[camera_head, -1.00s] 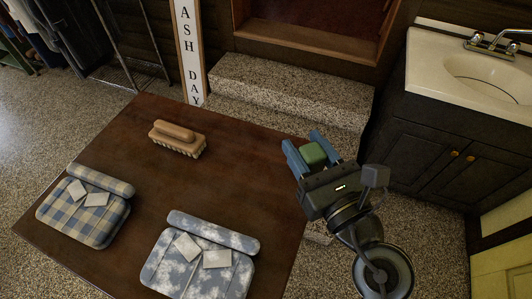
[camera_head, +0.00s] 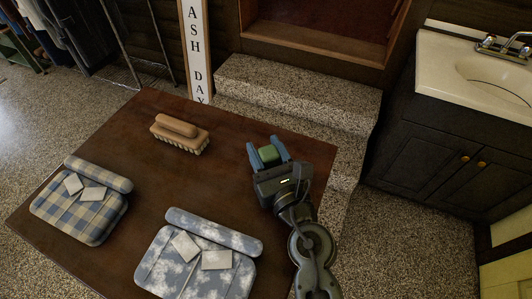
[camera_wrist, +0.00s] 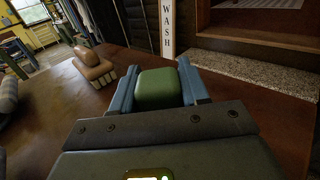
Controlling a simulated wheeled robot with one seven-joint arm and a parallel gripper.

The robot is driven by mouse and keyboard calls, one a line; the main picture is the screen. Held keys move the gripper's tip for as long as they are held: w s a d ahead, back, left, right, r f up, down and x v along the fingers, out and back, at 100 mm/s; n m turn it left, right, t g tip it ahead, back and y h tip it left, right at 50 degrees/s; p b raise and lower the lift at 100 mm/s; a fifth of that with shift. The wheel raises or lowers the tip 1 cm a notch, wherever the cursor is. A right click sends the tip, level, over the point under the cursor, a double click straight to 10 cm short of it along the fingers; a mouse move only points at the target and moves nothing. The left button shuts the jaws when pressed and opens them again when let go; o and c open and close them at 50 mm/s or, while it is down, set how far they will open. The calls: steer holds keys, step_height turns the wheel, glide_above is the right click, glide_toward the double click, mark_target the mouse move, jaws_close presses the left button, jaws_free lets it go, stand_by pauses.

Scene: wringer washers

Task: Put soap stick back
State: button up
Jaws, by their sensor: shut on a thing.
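A green soap stick (camera_head: 268,154) sits between the blue fingers of my gripper (camera_head: 267,150). The fingers are shut on it and hold it over the right part of the brown table. In the wrist view the green soap (camera_wrist: 157,88) fills the space between the two fingers of my gripper (camera_wrist: 157,85). Its lower end is hidden, so I cannot tell whether it touches the table.
A wooden scrub brush (camera_head: 180,133) lies on the table (camera_head: 145,190), left of my gripper. A checked folded cloth (camera_head: 82,203) and a blue-white one (camera_head: 198,262) lie nearer. A stone step (camera_head: 300,95) and sink cabinet (camera_head: 440,150) stand beyond. The table between brush and gripper is clear.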

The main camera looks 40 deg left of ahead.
steer(key=shift+f, duration=0.15)
steer(key=o, duration=1.2)
steer(key=shift+d+r, duration=0.2)
steer(key=b+v, duration=0.1)
steer(key=v, duration=1)
steer(key=shift+s+d, duration=0.3)
